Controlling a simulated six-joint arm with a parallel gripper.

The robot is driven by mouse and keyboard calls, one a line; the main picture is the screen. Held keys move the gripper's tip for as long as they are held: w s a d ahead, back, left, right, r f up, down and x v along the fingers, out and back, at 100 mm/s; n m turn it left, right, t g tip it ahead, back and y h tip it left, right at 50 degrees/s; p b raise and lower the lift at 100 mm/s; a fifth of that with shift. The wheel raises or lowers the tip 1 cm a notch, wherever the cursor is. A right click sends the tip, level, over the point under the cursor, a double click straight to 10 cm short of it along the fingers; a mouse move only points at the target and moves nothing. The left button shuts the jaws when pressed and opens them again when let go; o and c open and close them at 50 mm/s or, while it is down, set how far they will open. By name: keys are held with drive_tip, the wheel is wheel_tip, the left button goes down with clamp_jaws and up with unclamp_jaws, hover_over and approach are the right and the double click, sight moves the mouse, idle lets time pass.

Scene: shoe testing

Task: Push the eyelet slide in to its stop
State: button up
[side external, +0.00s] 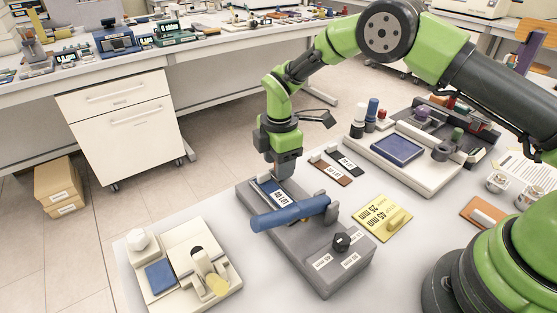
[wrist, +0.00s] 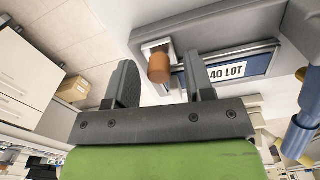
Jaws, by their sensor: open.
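The grey device (side external: 318,262) stands on the white table, with a blue bar (side external: 291,213) across it and a "40 LOT" label on a blue strip (side external: 268,188). In the wrist view an orange-brown knob (wrist: 159,68) stands out from a pale square plate (wrist: 151,48) on the device, beside the "40 LOT" label (wrist: 227,71); it looks like the eyelet slide's knob, but I cannot be sure. My gripper (side external: 284,172) is over the device's far end. In the wrist view my gripper (wrist: 159,63) is open, its fingers apart on either side of the knob. Contact cannot be told. The side view hides the knob.
A black knob (side external: 341,241) sits on the device's near end. A cream fixture (side external: 202,284) stands to the left. A yellow card block (side external: 382,222) and a pale tray with a blue pad (side external: 397,149) lie to the right. Two dark strips (side external: 331,172) lie close to my gripper.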

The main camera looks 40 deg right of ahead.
drive_tip(key=shift+c, duration=0.4)
clamp_jaws()
drive_tip(key=shift+s, duration=3.8)
drive_tip(key=shift+o, duration=0.4)
unclamp_jaws()
wheel_tip(320, 180, up, 10)
drive_tip(key=shift+s+a, duration=0.1)
